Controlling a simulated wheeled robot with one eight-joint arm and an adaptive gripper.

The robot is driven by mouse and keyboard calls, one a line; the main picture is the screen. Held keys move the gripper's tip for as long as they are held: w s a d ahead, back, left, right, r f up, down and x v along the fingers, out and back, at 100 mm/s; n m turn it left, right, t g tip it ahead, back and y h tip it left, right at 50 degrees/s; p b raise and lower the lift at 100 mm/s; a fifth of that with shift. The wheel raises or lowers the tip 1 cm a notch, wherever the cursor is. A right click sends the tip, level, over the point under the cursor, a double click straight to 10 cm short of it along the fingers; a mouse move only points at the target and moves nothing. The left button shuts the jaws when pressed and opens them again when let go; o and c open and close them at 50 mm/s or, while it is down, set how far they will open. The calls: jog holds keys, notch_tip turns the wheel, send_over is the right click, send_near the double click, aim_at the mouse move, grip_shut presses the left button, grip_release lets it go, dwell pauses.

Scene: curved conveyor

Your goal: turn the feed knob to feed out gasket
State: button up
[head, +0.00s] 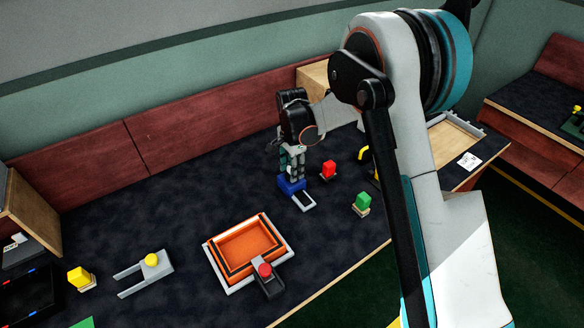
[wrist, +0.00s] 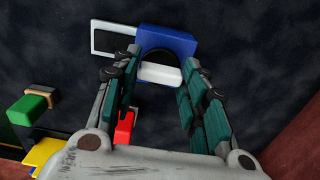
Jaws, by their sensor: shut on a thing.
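A blue feeder (head: 291,185) stands on the dark table below my gripper (head: 293,168), with a white-framed tray (head: 304,201) at its front. In the wrist view the blue feeder (wrist: 168,40) has a dark round part partly hidden behind a white bar, which looks like the feed knob (wrist: 160,74). My gripper (wrist: 163,82) points down with its fingertips at the two ends of this bar and is shut on it. The tray (wrist: 112,38) shows a dark inside; I make out no gasket there.
A red block (head: 328,169) and a green block (head: 362,201) stand right of the feeder. An orange tray (head: 247,243) with a red-knobbed clamp (head: 265,270) lies front left.

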jog(key=o, duration=1.1)
jog(key=shift+c, duration=0.2)
notch_tip(320, 180, up, 12)
